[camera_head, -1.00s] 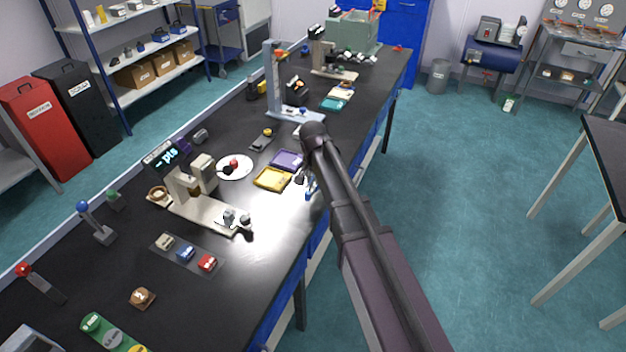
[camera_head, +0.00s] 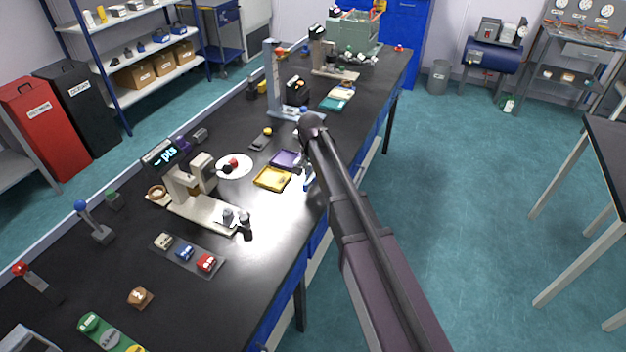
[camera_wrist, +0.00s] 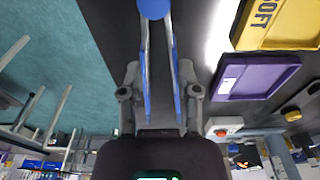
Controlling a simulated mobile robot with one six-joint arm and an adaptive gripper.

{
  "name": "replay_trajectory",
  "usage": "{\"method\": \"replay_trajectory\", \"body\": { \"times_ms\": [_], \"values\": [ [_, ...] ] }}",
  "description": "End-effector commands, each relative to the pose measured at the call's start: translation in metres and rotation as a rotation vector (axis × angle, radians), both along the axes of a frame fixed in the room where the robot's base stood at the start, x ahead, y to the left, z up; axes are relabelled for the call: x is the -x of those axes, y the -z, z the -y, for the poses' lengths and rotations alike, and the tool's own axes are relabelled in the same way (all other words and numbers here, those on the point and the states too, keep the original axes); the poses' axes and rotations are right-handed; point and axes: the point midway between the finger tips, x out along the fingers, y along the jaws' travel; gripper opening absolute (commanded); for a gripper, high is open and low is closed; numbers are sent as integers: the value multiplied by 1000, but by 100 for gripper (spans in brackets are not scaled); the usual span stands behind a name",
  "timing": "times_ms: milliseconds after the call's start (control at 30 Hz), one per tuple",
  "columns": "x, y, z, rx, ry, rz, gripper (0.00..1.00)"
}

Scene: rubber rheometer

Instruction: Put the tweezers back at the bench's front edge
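The tweezers show in the wrist view (camera_wrist: 148,75) as two long blue and silver legs joined at a round blue end at the top of the picture. My gripper (camera_wrist: 160,75) has one finger on each side of these legs, with the tweezers held lengthwise between them. In the head view a bit of the blue tweezers (camera_head: 308,182) shows at the bench's front edge, beside my arm. My arm hides most of my gripper there. The black bench (camera_head: 262,222) has its front edge right under this spot. I cannot tell the height of the tweezers above it.
A yellow tray (camera_head: 272,179) and a purple tray (camera_head: 285,159) lie just left of my gripper. A beige instrument (camera_head: 205,213) and a white plate (camera_head: 234,166) stand farther left. The bench top nearer the front edge is bare. Open floor lies to the right.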

Motion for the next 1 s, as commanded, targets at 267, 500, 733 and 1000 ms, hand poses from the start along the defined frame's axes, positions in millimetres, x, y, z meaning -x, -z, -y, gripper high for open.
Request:
{"method": "replay_trajectory", "body": {
  "times_ms": [267,500,733,1000],
  "values": [
    [1,26,0,0,0,0,38],
    [0,28,0,0,0,0,38],
    [0,28,1,0,1,0,38],
    [0,30,1,0,1,0,77]
  ]
}}
